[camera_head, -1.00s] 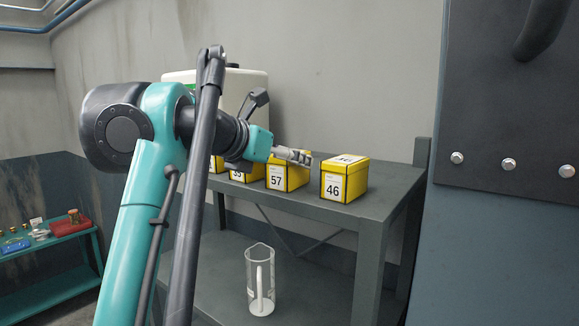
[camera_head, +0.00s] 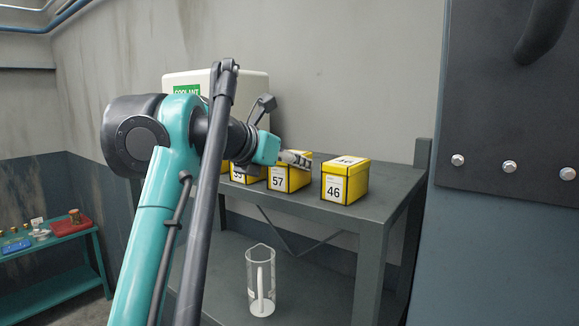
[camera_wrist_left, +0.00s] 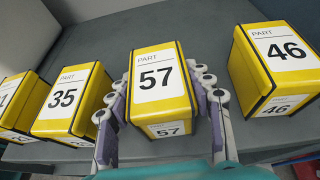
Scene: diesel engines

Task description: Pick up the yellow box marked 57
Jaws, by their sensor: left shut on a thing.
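The yellow box marked 57 (camera_head: 282,179) stands on the grey bench between the boxes marked 35 and 46. In the left wrist view the box marked 57 (camera_wrist_left: 158,88) is upright, with its label up and black edges. My left gripper (camera_head: 297,159) reaches it from above and the left in the head view. In the wrist view the left gripper (camera_wrist_left: 160,100) has one finger along each side of the box and is shut on it. The box's upper left part is partly hidden by the gripper in the head view. My right gripper is not in view.
The yellow box marked 46 (camera_head: 343,182) stands close on the right. The box marked 35 (camera_wrist_left: 70,100) is on the left, with another yellow box (camera_wrist_left: 17,97) beyond. A white coolant container (camera_head: 255,88) is behind. A clear jug (camera_head: 261,281) stands on the lower shelf.

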